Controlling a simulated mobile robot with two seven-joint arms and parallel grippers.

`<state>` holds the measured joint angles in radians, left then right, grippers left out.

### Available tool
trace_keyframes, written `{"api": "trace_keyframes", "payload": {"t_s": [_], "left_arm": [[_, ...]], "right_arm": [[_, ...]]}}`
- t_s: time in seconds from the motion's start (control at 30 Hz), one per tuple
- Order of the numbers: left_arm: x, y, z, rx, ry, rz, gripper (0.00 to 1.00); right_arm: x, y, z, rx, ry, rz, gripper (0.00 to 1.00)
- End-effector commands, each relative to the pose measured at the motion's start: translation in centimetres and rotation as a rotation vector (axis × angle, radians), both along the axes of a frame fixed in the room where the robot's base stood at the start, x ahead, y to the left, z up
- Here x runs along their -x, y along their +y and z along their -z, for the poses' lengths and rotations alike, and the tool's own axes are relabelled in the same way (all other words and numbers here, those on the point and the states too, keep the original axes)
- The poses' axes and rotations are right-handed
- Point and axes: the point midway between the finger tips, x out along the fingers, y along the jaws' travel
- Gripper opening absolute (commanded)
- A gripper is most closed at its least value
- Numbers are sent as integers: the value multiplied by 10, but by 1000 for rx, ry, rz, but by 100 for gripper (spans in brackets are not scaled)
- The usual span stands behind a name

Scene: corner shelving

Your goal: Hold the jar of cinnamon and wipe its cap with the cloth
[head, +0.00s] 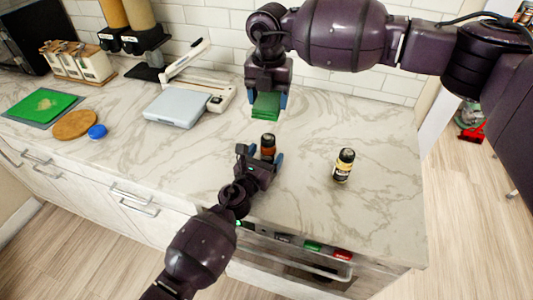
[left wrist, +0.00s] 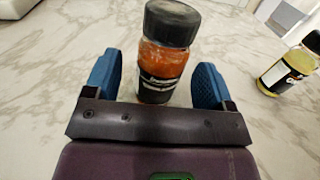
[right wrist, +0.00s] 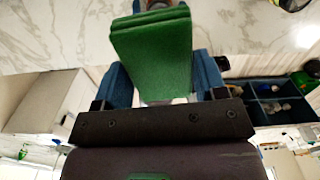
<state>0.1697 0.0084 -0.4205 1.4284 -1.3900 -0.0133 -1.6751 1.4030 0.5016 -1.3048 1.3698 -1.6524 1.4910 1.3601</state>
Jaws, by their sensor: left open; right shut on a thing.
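A small jar with a black cap and orange-red contents (head: 268,147) stands upright on the marble counter; it also shows in the left wrist view (left wrist: 164,55). My left gripper (head: 262,156) is open, with its blue fingers on either side of the jar and gaps visible beside it. The jar's label is too small to read. My right gripper (head: 266,100) is shut on the folded green cloth (head: 265,107) and holds it above the counter, behind the jar. The cloth fills the middle of the right wrist view (right wrist: 152,55).
A second black-capped jar with yellowish contents (head: 343,166) stands to the right; it also shows in the left wrist view (left wrist: 290,65). A grey scale-like device (head: 175,107), a round wooden board (head: 75,125) and a blue lid-like object (head: 97,131) lie left. The right counter (head: 385,200) is clear.

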Motion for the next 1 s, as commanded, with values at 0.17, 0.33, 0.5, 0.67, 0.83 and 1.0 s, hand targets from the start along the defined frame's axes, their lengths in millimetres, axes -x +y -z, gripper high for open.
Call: {"api": "trace_keyframes", "payload": {"t_s": [0.17, 0.33, 0.5, 0.67, 0.83, 1.0], "left_arm": [[-6, -4, 0, 1, 2, 0, 77], [-7, -4, 1, 0, 1, 0, 77], [-7, -4, 1, 0, 1, 0, 77], [-7, -4, 1, 0, 1, 0, 54], [-7, -4, 1, 0, 1, 0, 28], [-7, -4, 1, 0, 1, 0, 20]], "right_arm": [[0, 0, 0, 0, 0, 0, 46], [0, 0, 0, 0, 0, 0, 46], [0, 0, 0, 0, 0, 0, 46], [0, 0, 0, 0, 0, 0, 46], [0, 0, 0, 0, 0, 0, 46], [0, 0, 0, 0, 0, 0, 46]]}}
